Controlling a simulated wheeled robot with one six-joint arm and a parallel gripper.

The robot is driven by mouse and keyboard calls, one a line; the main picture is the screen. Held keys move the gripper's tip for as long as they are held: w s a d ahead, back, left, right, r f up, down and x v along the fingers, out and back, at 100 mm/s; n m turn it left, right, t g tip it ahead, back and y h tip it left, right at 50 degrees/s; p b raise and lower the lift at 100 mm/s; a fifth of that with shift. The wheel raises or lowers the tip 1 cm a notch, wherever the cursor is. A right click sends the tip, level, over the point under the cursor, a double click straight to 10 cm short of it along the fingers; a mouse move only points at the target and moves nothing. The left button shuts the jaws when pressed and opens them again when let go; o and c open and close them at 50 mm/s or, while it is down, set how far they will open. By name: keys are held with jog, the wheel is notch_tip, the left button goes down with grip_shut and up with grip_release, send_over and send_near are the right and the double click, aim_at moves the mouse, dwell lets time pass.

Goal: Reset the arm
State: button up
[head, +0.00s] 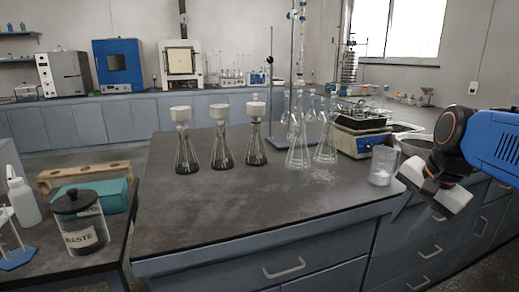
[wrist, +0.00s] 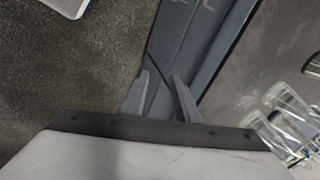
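My gripper (wrist: 160,88) shows at the bottom middle of the wrist view. Its two grey fingers stand apart with nothing between them. In the head view, my arm (head: 462,150) reaches in from the right edge, with a blue link, a dark joint and a pale gripper body. In the wrist view, the fingers lie over the blue-grey cabinet front (wrist: 190,45) and the dark floor. The fingertips are hard to make out in the head view.
The dark bench (head: 270,205) holds several flasks, some with white tops (head: 181,114), a stand and a device with a blue panel (head: 360,141). Clear glassware (wrist: 285,130) is at the wrist view's right. A waste jar (head: 80,222) stands on the left table. The bench's front is clear.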

jog(key=s+a+f+n+t, duration=0.1)
jog(key=s+a+f+n, duration=0.4)
jog(key=s+f+n, duration=0.6)
jog(key=shift+s+f+n+h, duration=0.3)
jog(key=shift+s+f+n, duration=0.1)
jog(key=shift+f, duration=0.05)
jog(key=shift+o, duration=0.4)
dwell(0.6)
